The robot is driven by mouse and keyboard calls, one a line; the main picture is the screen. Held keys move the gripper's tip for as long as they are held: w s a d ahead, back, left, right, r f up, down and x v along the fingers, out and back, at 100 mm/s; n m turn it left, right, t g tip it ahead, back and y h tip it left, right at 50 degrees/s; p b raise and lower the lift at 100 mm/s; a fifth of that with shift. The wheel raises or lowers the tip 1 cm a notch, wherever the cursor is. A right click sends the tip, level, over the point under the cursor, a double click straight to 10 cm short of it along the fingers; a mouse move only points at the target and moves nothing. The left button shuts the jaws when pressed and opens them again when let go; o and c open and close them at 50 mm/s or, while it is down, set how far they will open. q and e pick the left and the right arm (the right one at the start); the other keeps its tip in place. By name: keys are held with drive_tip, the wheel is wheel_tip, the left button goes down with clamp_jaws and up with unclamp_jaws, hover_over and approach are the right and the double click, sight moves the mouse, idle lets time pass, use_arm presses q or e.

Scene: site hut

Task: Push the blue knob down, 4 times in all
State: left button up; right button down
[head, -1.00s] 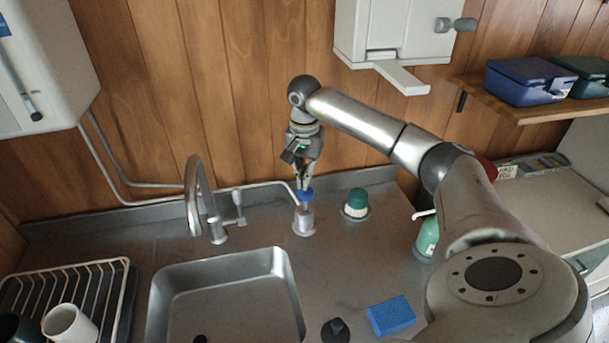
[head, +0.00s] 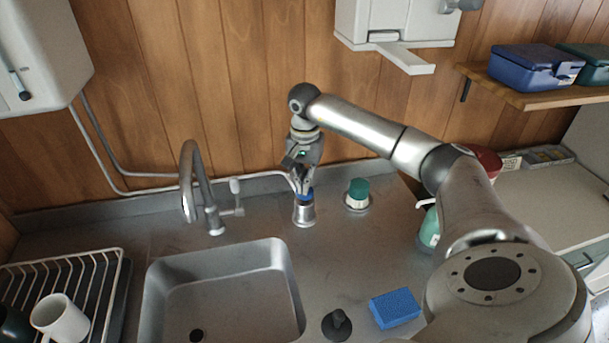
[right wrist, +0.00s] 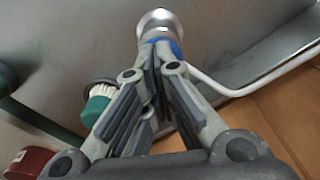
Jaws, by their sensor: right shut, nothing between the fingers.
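The blue knob (head: 308,192) sits on top of a round metal base (head: 303,214) on the steel counter, right of the tap. My right gripper (head: 302,190) is shut with nothing between its fingers. Its fingertips are at the knob from above and partly hide it. In the right wrist view, the shut fingers (right wrist: 157,70) reach toward the knob, and a strip of blue (right wrist: 177,48) shows beside the tips, in front of the metal base (right wrist: 161,20). I cannot tell exactly how far the knob is down. My left gripper is not in view.
The tap (head: 202,195) and sink (head: 222,250) are left of the base. A green-topped brush (head: 357,192) stands close on its right. A blue sponge (head: 394,308) and black stopper (head: 337,324) lie nearer. A dish rack (head: 118,300) stands at left.

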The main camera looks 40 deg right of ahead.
wheel_tip(320, 180, up, 6)
drive_tip(key=p, duration=0.4)
drive_tip(key=shift+f, duration=0.2)
drive_tip(key=shift+f, duration=0.1)
drive_tip(key=shift+f+b, duration=2.1)
drive_tip(key=shift+f, duration=0.7)
drive_tip(key=shift+r, duration=0.15)
drive_tip(key=shift+r+p, duration=2)
drive_tip(key=shift+r, duration=0.65)
